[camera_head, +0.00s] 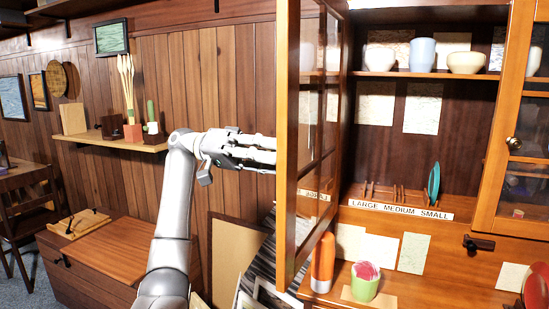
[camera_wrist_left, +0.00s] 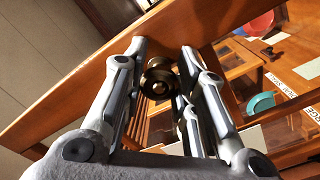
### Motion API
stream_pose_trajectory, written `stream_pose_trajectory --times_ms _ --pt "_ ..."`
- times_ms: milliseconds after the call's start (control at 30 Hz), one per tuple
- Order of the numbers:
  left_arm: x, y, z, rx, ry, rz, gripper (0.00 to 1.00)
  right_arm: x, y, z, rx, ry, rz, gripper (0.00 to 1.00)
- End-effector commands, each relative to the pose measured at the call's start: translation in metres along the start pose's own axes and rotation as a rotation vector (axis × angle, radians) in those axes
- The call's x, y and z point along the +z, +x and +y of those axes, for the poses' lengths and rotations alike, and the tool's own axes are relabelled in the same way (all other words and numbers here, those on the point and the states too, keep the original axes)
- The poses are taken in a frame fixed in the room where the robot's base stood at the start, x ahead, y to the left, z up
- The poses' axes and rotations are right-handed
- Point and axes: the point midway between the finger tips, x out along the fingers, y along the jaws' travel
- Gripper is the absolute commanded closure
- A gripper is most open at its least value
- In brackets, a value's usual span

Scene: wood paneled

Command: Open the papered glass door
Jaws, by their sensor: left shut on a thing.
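The glass door (camera_head: 285,150) is a wooden frame with glass panes on the left side of the cabinet. It stands swung out towards me, seen nearly edge-on, with the cabinet inside showing to its right. My left gripper (camera_head: 273,150) reaches the door's near edge from the left. In the left wrist view, its fingers (camera_wrist_left: 163,58) are on either side of a round dark brass knob (camera_wrist_left: 158,82) on the door frame (camera_wrist_left: 200,50). The gripper is shut on this knob. The knob is hidden in the head view. My right gripper is not in view.
A second glass door (camera_head: 487,150) is at the right. An orange bottle (camera_head: 322,263) and a green cup (camera_head: 365,281) stand on the lower counter near the door's bottom edge. Cups line the upper shelf (camera_head: 430,75). A wall shelf (camera_head: 110,143) and a chest (camera_head: 120,250) are at left.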

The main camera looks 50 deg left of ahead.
Motion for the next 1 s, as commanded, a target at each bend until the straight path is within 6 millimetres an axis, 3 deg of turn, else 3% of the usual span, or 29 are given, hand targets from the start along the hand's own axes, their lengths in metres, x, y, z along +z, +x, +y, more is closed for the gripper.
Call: stream_pose_trajectory --times_ms 267,300,467,833,1000 --pt "-0.002 -0.001 0.001 0.000 -0.001 0.007 1.00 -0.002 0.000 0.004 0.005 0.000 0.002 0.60" --pt "-0.002 -0.001 0.001 0.000 -0.001 0.007 0.72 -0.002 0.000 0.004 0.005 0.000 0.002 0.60" --pt "-0.001 0.000 0.001 0.000 0.000 0.005 0.52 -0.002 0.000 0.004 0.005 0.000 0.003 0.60" --pt "-0.001 -0.002 0.001 0.000 0.000 0.002 0.51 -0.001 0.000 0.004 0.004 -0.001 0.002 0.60" --pt "-0.001 -0.019 0.001 -0.001 0.001 0.004 0.51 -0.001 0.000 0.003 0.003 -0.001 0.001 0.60"
